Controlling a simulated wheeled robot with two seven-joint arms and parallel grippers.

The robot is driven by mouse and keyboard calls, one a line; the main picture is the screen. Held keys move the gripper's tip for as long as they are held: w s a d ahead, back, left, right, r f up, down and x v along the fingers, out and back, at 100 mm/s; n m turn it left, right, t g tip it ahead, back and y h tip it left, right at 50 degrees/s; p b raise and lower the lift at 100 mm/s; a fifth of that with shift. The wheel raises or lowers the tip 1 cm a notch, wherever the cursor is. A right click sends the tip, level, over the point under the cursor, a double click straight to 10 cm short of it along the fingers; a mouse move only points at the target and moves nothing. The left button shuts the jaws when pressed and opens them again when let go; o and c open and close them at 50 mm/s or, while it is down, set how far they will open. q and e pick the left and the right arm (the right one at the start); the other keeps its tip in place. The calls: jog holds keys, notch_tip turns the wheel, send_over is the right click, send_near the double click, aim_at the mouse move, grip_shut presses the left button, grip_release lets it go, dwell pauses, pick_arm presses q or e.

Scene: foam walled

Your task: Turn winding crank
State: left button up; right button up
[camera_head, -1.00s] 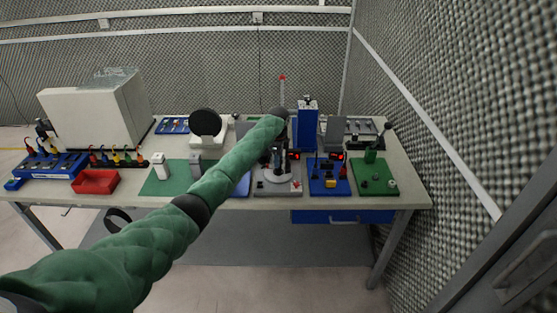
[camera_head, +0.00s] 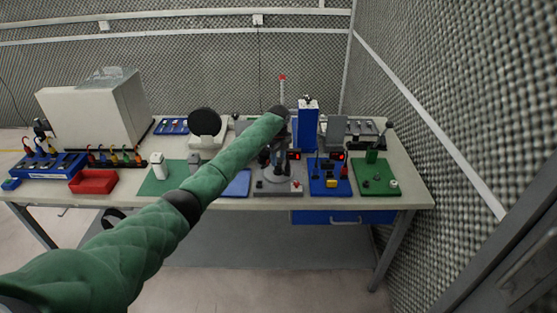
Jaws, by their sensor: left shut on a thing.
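My left arm reaches in from the lower left to a grey winding station (camera_head: 292,192) at the table's front middle. My left gripper (camera_head: 272,168) points down over the round light disc of this station. It is shut on the winding crank, which is small and mostly hidden by the dark fingers and wrist. The crank's exact angle cannot be made out. My right gripper is not in view.
Right of the station are a blue board (camera_head: 328,187) and a green board (camera_head: 377,180). Behind stands a blue tower (camera_head: 308,128). At left are a red bin (camera_head: 94,181), a green mat (camera_head: 153,186) and a big white box (camera_head: 92,115). A wall (camera_head: 445,110) closes the right side.

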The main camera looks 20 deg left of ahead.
pick_arm(q)
jog(key=shift+w+a+r+m+b, duration=0.15)
jog(key=shift+m+b, duration=0.2)
jog(key=shift+m, duration=0.35)
jog(key=shift+m+b, duration=0.6)
jog(key=shift+m, duration=0.6)
jog(key=shift+m+b, duration=0.6)
jog(key=shift+m, duration=0.6)
jog(key=shift+m+b, duration=0.3)
jog(key=shift+m, duration=0.5)
jog(key=o, duration=1)
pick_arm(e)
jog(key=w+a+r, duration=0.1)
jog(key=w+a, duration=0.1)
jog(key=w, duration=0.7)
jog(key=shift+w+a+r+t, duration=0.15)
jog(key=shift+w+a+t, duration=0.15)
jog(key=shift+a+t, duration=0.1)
